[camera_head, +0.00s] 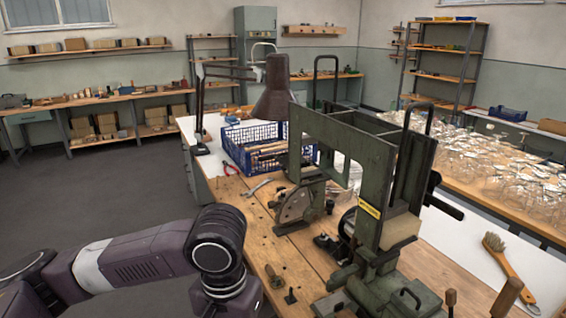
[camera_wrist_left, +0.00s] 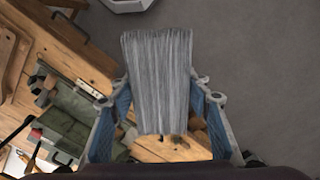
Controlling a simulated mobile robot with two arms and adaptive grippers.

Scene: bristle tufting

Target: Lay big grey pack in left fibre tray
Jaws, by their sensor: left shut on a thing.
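The big grey pack (camera_wrist_left: 161,75), a bundle of straight grey fibres, is in the middle of the left wrist view. My left gripper (camera_wrist_left: 161,92) is shut on it, with one blue-padded finger on each side. In the head view my left arm comes in from the left and bends down over the bench's near left edge. The gripper and pack are not visible there. I cannot make out the left fibre tray for certain in either view. My right gripper is not in view.
A green tufting machine (camera_head: 375,190) stands on the wooden bench (camera_head: 235,205). A blue crate (camera_head: 262,150), a dark lamp (camera_head: 275,92) and a brush (camera_head: 508,262) are also there. In the left wrist view, bench tools are at left and grey floor (camera_wrist_left: 260,60) at right.

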